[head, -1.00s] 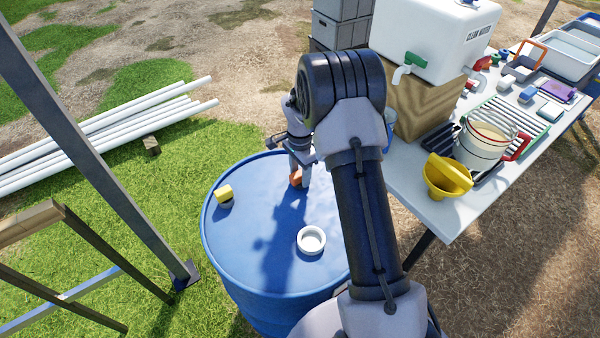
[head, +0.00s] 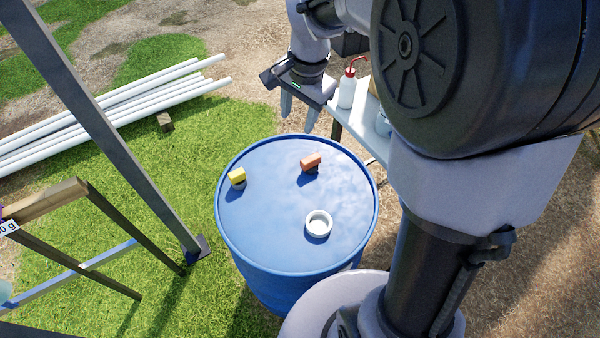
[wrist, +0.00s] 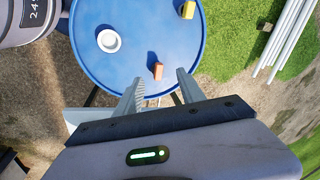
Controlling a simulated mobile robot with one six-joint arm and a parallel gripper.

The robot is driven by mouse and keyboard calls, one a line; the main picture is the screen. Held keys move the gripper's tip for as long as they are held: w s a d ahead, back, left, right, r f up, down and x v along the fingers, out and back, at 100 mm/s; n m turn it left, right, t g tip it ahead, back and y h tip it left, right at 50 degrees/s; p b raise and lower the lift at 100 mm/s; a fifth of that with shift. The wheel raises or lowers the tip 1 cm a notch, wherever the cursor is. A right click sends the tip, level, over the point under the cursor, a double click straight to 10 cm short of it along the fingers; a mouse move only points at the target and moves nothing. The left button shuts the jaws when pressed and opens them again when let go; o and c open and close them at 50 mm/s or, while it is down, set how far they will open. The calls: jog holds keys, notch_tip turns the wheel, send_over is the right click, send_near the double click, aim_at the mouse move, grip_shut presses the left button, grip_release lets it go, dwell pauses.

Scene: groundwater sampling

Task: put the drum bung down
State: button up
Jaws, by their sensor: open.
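The drum bung, an orange-red block-shaped piece (head: 312,161), rests on the top of the blue drum (head: 265,205), near its far edge. It also shows in the wrist view (wrist: 158,71), framed between my fingertips but below them. My gripper (head: 299,116) is open and empty, raised above the drum's far edge and clear of the bung. In the wrist view its two fingers (wrist: 160,80) stand apart with nothing held. A white ring (head: 319,222) sits on the drum top, nearer the robot. A yellow piece with a dark base (head: 237,177) stands near the left rim.
A slanted metal post (head: 110,130) and a wooden-topped frame (head: 45,200) stand at the left. White pipes (head: 100,120) lie on the grass. The middle of the drum top is clear.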

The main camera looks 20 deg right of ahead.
jog(key=s+a+r+n+t, duration=0.1)
jog(key=s+a+n, duration=0.1)
jog(key=s, duration=0.5)
jog(key=s+a+r+n+t+y, duration=0.1)
jog(key=s+a+r+n, duration=0.1)
jog(key=s, duration=0.5)
jog(key=s+a+r+n+t, duration=0.1)
jog(key=s+a+r+n, duration=0.1)
jog(key=s, duration=0.5)
jog(key=shift+a+r+n+y, duration=0.3)
jog(key=shift+a+n, duration=0.3)
jog(key=shift+a, duration=0.5)
jog(key=shift+f, duration=0.1)
